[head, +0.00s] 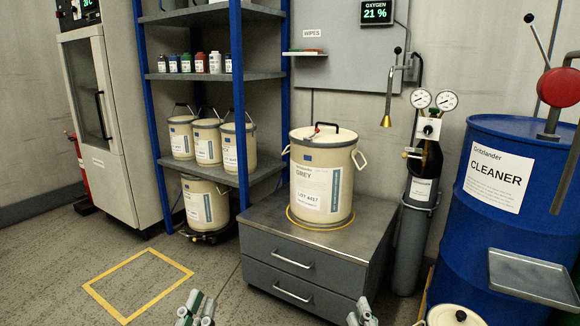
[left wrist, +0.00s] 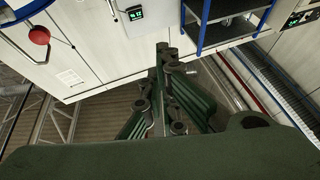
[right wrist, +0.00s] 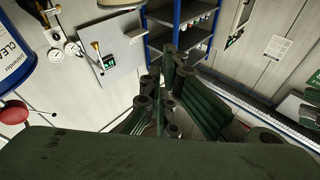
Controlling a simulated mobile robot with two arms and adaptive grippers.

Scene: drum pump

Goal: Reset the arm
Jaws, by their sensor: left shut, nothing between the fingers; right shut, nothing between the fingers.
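My left gripper (head: 196,308) shows at the bottom edge of the head view, left of centre, over the floor. It is shut and empty. Its green fingers also fill the middle of the left wrist view (left wrist: 165,75). My right gripper (head: 362,312) shows at the bottom edge of the head view, in front of the grey drawer cabinet. It is shut and empty. It also shows in the right wrist view (right wrist: 160,85). Neither gripper appears to touch anything. My arms behind the grippers are out of the head view.
A cream GREY pail (head: 313,190) stands on the drawer cabinet (head: 255,229). A blue CLEANER drum (head: 480,230) with a grey tray (head: 530,285) is at right. A blue-post shelf (head: 200,76) holds pails and small bottles. A yellow floor square (head: 107,305) is empty at left.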

